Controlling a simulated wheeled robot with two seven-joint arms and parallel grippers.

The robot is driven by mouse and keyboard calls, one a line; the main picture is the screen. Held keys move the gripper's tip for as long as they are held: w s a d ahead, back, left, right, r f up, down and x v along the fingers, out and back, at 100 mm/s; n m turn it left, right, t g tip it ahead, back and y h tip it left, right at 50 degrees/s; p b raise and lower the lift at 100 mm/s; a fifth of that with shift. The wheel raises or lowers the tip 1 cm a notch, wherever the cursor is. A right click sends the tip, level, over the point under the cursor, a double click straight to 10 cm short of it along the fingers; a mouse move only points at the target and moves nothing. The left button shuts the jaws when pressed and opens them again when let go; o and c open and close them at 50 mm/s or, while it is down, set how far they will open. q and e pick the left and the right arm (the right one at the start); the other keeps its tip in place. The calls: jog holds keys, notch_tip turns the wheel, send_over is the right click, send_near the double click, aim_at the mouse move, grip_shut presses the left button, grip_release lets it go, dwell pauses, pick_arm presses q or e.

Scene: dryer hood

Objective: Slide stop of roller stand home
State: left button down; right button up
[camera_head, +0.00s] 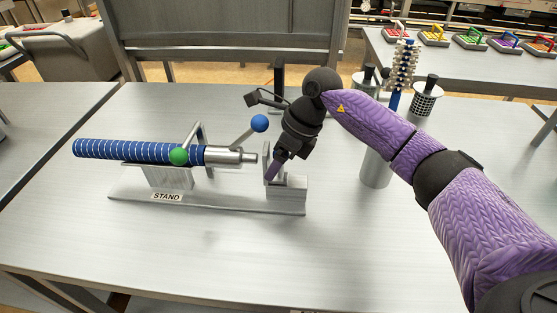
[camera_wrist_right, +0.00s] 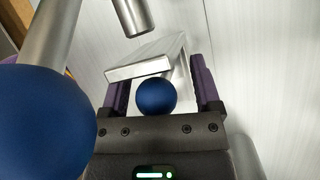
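The roller stand (camera_head: 235,206) is a grey base labelled STAND on the table in the head view. A blue striped roller (camera_head: 125,151) lies along it, its metal end (camera_head: 232,156) pointing right. The metal stop (camera_head: 288,192) is at the stand's right end, its upright plate apart from the roller's tip. My right gripper (camera_head: 275,168) is lowered at the stop. In the right wrist view its purple fingers (camera_wrist_right: 160,92) stand apart on either side of a small blue knob (camera_wrist_right: 156,95), with gaps visible, below the stop's plate (camera_wrist_right: 146,62). My left gripper is not in view.
A lever with a blue ball (camera_head: 259,123) rises close to my right gripper, and that ball looks large in the wrist view (camera_wrist_right: 48,125). A lever with a green ball (camera_head: 178,156) is by the roller. A metal cylinder (camera_head: 375,170) stands to the right. The table front is clear.

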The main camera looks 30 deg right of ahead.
jog(key=p+v, duration=0.1)
jog(key=v, duration=0.9)
jog(key=shift+p, duration=0.35)
jog(key=shift+a+f, duration=0.1)
